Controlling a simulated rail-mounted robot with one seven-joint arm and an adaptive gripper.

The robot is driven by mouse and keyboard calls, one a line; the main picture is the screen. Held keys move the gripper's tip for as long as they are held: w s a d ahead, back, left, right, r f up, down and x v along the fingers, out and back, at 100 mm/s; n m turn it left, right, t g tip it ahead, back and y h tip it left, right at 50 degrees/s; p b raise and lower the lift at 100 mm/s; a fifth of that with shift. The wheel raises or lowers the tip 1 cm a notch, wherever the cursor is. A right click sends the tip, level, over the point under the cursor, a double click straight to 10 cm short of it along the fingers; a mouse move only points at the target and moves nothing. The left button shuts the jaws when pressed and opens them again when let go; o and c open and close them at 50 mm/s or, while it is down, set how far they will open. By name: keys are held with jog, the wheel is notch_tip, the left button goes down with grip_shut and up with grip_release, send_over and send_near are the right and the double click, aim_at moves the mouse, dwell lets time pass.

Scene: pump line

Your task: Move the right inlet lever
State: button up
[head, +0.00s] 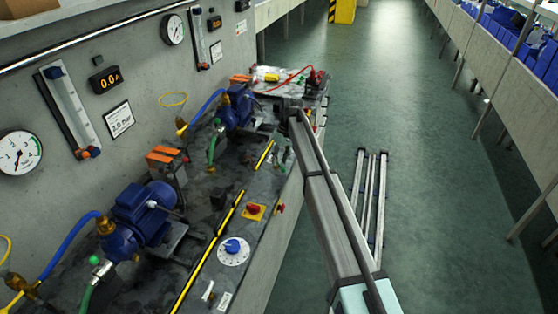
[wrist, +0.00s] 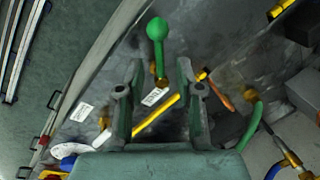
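In the wrist view a lever with a round green knob (wrist: 157,28) and a brass-coloured foot stands on the dark bench top. My gripper (wrist: 160,68) is open, its two fingers apart on either side of the foot of this lever. The green knob lies just beyond the fingertips, and no contact is clear. In the head view my gripper (head: 288,108) is at the far part of the bench, beside the right blue pump (head: 236,106). There the arm partly hides the spot, and the lever cannot be made out clearly.
The left blue pump (head: 142,215) stands nearer on the bench. A blue dial (head: 233,248) and a red switch on a yellow plate (head: 254,211) sit near the front edge. Yellow strips (head: 210,250) run along the bench. A green hose (wrist: 250,125) curves right of my gripper. The floor (head: 430,170) is largely clear.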

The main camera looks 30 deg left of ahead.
notch_tip(320, 180, up, 11)
jog(key=w+d, duration=0.1)
jog(key=w, duration=0.1)
jog(key=shift+d, duration=0.15)
